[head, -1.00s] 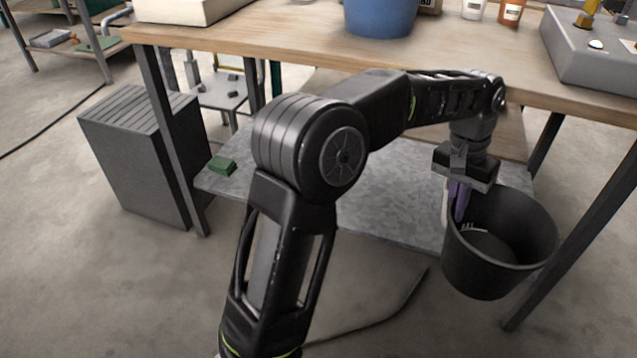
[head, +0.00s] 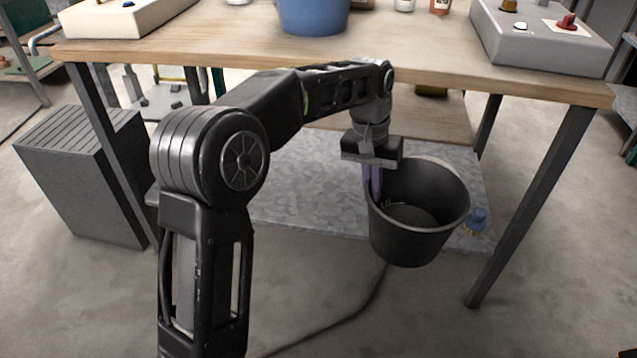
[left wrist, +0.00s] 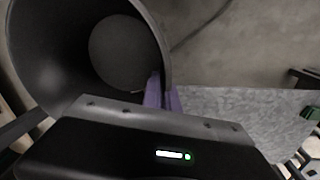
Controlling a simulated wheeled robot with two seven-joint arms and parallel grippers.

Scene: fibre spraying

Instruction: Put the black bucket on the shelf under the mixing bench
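The black bucket (head: 413,240) hangs upright and looks empty. It is at the front edge of the grey metal shelf (head: 300,205) under the wooden mixing bench (head: 250,55). My left gripper (head: 374,182) is shut on the bucket's left rim, with its purple fingers on either side of the wall. In the left wrist view the bucket (left wrist: 75,50) fills the upper left, with the fingers (left wrist: 163,92) on its rim. The shelf (left wrist: 235,105) shows at the right there. I cannot tell whether the bucket's base touches the shelf.
A bench leg (head: 530,205) stands right of the bucket. A small blue and yellow item (head: 477,220) lies on the shelf's right end. A dark ribbed box (head: 80,180) stands at the left. A blue bucket (head: 313,15) and a grey control box (head: 540,38) sit on the bench top.

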